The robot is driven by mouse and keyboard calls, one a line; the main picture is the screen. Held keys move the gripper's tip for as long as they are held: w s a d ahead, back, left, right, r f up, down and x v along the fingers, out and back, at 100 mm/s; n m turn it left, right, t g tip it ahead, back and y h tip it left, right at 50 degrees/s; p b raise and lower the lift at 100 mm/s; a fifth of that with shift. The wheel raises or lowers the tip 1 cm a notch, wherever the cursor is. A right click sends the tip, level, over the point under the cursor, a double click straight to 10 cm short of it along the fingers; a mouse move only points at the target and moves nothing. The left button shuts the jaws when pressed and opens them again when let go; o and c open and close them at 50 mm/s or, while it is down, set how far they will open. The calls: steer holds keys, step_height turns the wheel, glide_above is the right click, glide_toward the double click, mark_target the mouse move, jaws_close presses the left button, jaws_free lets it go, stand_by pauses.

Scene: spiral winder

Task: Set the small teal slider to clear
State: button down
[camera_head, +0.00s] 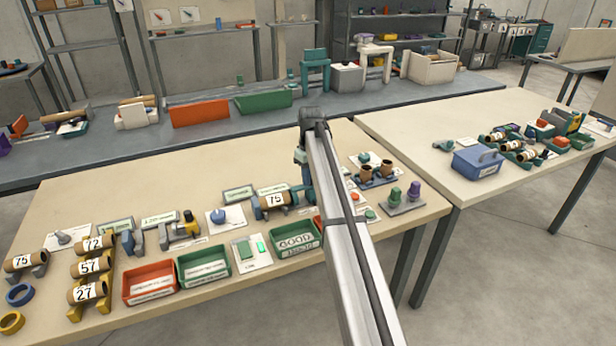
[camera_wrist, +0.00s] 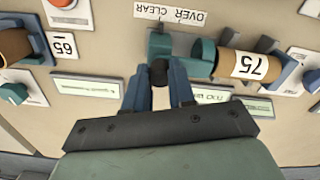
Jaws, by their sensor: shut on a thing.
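In the wrist view, my gripper (camera_wrist: 159,73) has its two blue fingers closed around a small dark knob-like piece. This piece adjoins a small teal slider block (camera_wrist: 160,43), which sits just beyond the fingertips. A white label (camera_wrist: 170,14) with the words OVER and CLEAR lies above the block. The slider's exact setting against the label is hard to tell. A brown tube marked 75 (camera_wrist: 250,66) lies to the right, with a teal part (camera_wrist: 203,58) at its left end. In the head view my arm hides the slider.
A red bin (camera_head: 149,283) and green bins (camera_head: 204,266) stand along the table's front. The 75 tube (camera_head: 272,201) lies left of my arm. Purple and green knobs (camera_head: 404,196) stand to its right. The table's back strip is clear.

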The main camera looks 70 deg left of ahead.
steer(key=shift+w, duration=0.45)
steer(key=c, duration=0.9)
jaws_free()
steer(key=shift+c, duration=0.2)
steer(key=shift+r, duration=0.1)
step_height(320, 180, up, 14)
steer(key=shift+w+f, duration=0.1)
steer(key=shift+f, duration=0.1)
